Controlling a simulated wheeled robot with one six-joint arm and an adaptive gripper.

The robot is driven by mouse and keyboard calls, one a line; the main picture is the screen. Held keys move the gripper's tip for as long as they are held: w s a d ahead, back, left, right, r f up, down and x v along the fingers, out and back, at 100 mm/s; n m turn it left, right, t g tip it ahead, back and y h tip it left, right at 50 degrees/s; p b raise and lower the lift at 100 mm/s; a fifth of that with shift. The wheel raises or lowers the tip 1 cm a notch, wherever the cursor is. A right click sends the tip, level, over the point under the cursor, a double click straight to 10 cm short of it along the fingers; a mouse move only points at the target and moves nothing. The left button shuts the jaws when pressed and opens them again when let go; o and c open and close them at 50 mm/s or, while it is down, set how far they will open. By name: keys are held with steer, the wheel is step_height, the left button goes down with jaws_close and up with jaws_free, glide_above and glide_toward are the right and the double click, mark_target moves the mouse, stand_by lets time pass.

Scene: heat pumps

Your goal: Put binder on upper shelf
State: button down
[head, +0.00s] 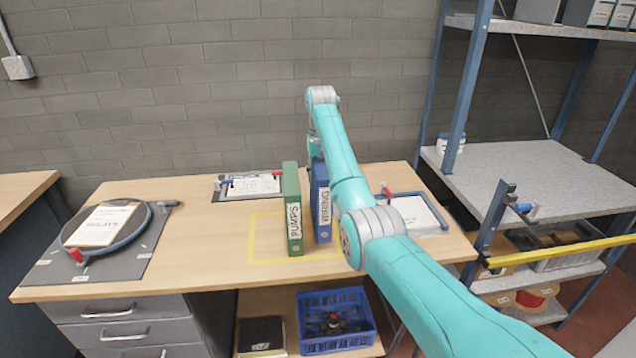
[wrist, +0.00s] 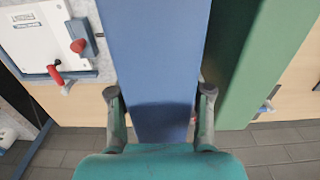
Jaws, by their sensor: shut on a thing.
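The blue binder (head: 321,205), labelled WIRING, stands upright on the wooden table. The green binder (head: 292,215), labelled PUMPS, stands upright just left of it. My gripper (wrist: 158,93) is shut on the blue binder, with one finger on each side of it in the wrist view. In the head view my arm hides most of the gripper and part of the blue binder. The green binder (wrist: 255,60) shows right of the blue one in the wrist view. The upper shelf (head: 560,29) of the metal rack is at top right and carries grey boxes or binders near its edge.
A middle shelf (head: 535,180) is mostly bare, with a small tub at its back left. A yellow bar (head: 560,250) crosses the rack's front below it. Clipboards lie behind and right of the binders. A hose on a mat (head: 105,235) lies at left.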

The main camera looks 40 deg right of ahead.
steer(key=shift+f, duration=1.5)
steer(key=shift+c, duration=2.4)
jaws_free()
